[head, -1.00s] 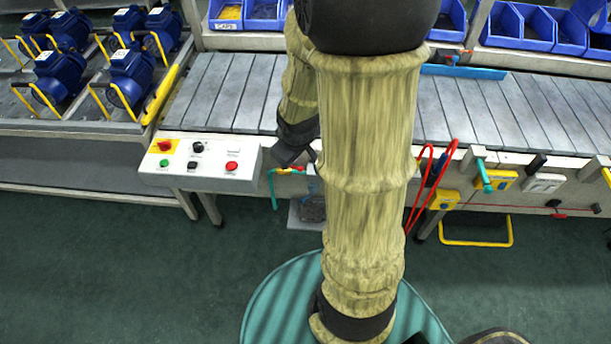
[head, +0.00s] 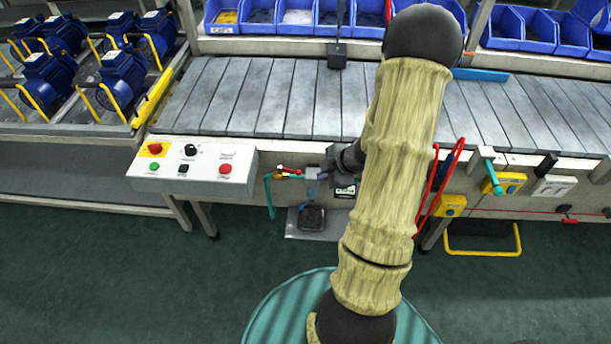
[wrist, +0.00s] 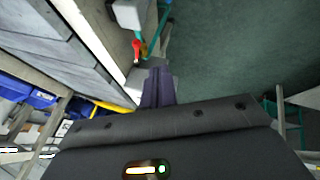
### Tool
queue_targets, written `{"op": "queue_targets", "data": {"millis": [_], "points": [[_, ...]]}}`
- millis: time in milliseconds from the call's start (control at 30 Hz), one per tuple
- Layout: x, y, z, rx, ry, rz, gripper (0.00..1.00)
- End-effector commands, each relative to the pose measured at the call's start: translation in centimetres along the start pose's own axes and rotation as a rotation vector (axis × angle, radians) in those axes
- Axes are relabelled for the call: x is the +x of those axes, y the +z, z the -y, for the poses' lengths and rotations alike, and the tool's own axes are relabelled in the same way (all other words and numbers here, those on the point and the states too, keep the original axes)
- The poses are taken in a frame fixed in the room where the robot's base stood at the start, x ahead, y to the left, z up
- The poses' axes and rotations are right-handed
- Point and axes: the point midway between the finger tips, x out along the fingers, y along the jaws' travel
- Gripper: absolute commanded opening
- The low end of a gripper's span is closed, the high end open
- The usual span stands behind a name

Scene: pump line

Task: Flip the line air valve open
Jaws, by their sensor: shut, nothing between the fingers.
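The line air valve (head: 289,172) is a small brass-coloured fitting with a red lever, on the front edge of the conveyor right of the control box. A teal hose (head: 270,197) hangs from its left end. In the wrist view the red lever (wrist: 137,49) shows just beyond my fingertips. My gripper (wrist: 158,72) is shut and empty, with its dark fingers pointing toward the valve. In the head view my dark wrist (head: 349,160) is right of the valve, and my arm covers the edge farther right. I cannot tell whether the fingers touch the lever or its exact angle.
A white control box (head: 205,168) with several buttons is left of the valve. The slatted conveyor (head: 270,95) runs behind, with blue bins (head: 262,14) beyond. Red hoses (head: 440,185) hang right of my arm. Green floor lies open in front.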

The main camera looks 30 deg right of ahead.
Motion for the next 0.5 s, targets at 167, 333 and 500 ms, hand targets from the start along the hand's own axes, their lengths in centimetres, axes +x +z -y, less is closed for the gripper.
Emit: {"op": "queue_targets", "data": {"millis": [167, 333, 500], "points": [[1.1, 0.0, 0.1, 0.0, -0.001, -0.001, 0.0], [3.7, 0.1, 0.2, 0.001, -0.002, -0.001, 0.0], [6.7, 0.0, 0.1, 0.0, -0.002, -0.001, 0.0]]}}
